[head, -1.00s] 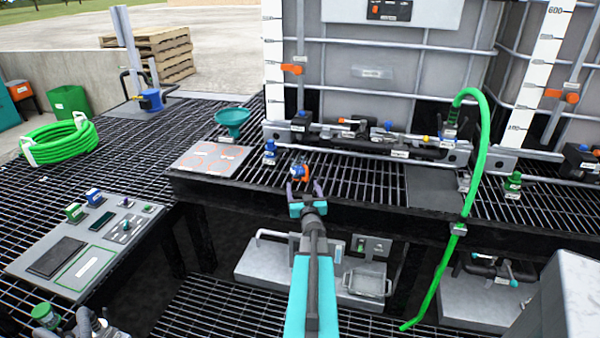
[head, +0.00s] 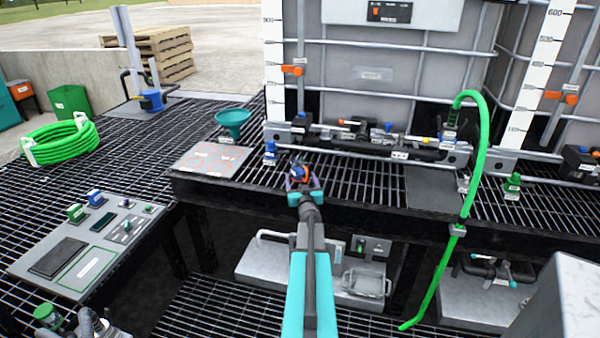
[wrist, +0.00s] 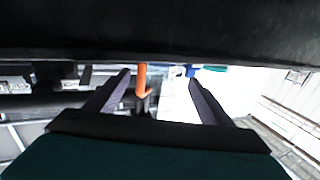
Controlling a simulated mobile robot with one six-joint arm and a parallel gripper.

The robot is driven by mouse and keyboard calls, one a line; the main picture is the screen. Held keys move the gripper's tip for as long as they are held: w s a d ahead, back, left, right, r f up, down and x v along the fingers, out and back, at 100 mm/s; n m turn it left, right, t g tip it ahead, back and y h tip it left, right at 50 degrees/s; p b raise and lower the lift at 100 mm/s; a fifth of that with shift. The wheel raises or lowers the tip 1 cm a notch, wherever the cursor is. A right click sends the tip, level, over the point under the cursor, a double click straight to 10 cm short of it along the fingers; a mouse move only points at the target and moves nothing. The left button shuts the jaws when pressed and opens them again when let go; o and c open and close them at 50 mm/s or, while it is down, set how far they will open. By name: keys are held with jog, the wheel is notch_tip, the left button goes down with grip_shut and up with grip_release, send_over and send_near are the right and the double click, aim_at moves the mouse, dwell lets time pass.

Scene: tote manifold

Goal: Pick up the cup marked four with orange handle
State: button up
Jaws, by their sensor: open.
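The contact is not clear. In the wrist view my two fingers (wrist: 163,88) are spread apart, with an orange handle-like piece (wrist: 142,80) showing between them, nearer the left finger. The cup's body cannot be made out there.
A blue fitting (head: 270,152) stands just left of the cup, and a teal funnel (head: 232,120) farther left. The manifold (head: 370,140) runs behind the cup. A green hose (head: 482,150) hangs at the right. A marked plate (head: 211,159) lies to the left.

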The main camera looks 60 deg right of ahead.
aim_at(300, 171)
jog(key=shift+x, duration=0.9)
jog(key=shift+d, duration=0.1)
jog(key=shift+r+p+x, duration=0.1)
jog(key=shift+p+x, duration=0.3)
jog(key=shift+x, duration=0.4)
jog(key=shift+r+p+x, duration=0.15)
jog(key=shift+p+x, duration=0.2)
jog(key=shift+x, duration=1.4)
jog(key=shift+s, duration=0.1)
jog(key=c, duration=1.3)
jog(key=shift+c, duration=0.2)
